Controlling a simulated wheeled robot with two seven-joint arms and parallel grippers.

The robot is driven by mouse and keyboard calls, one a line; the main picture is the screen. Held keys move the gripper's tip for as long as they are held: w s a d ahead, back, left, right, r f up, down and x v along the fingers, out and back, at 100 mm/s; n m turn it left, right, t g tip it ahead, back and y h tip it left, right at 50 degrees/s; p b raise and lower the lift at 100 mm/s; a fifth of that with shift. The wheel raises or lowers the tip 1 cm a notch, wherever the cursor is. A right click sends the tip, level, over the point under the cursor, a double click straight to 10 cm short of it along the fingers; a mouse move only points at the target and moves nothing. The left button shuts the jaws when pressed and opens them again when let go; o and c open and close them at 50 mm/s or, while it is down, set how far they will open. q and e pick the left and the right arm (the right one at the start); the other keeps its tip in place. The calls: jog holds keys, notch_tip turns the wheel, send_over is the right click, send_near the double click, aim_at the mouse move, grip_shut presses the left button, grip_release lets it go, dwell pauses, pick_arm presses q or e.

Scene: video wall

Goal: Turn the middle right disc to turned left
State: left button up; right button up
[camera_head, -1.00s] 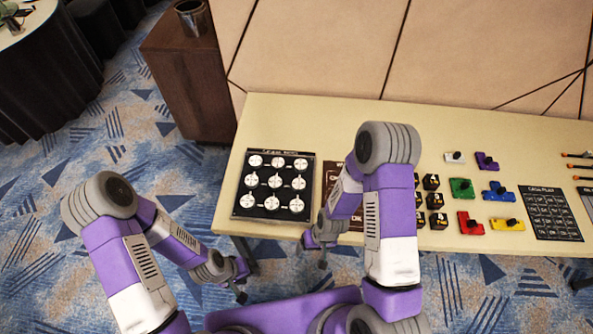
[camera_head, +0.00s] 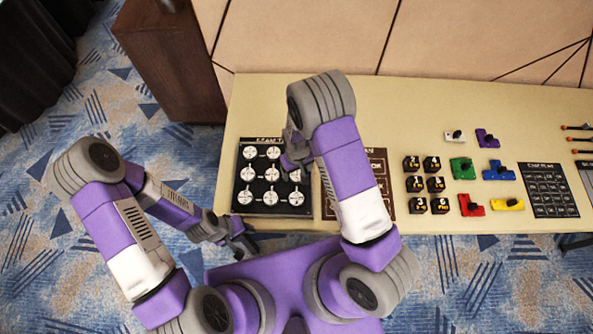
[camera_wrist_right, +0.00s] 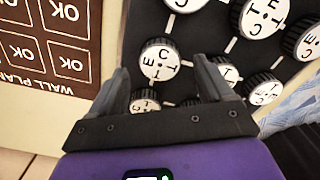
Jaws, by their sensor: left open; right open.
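The black board (camera_head: 282,210) carries white round discs in rows of three at the table's left end. The middle right disc (camera_wrist_right: 160,60) has a white face with black letters and a ridged black rim; its turn is hard to read. In the head view it is partly covered by my right gripper (camera_head: 292,165). In the right wrist view my right gripper (camera_wrist_right: 161,68) is open, with fingertips either side of this disc; contact cannot be told. The top right disc (camera_wrist_right: 145,103) shows lower between the fingers. My left gripper (camera_head: 243,241) is open and empty off the table's front edge.
A brown panel of OK tiles (camera_wrist_right: 45,42) lies beside the board. Black cubes (camera_head: 437,184), coloured blocks (camera_head: 463,168) and a dark chart (camera_head: 549,190) lie further right. A brown cabinet (camera_head: 170,65) stands behind left.

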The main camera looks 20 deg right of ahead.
aim_at(297, 176)
jog(key=shift+f, duration=1.3)
jog(key=c, duration=1)
jog(key=shift+c, duration=0.2)
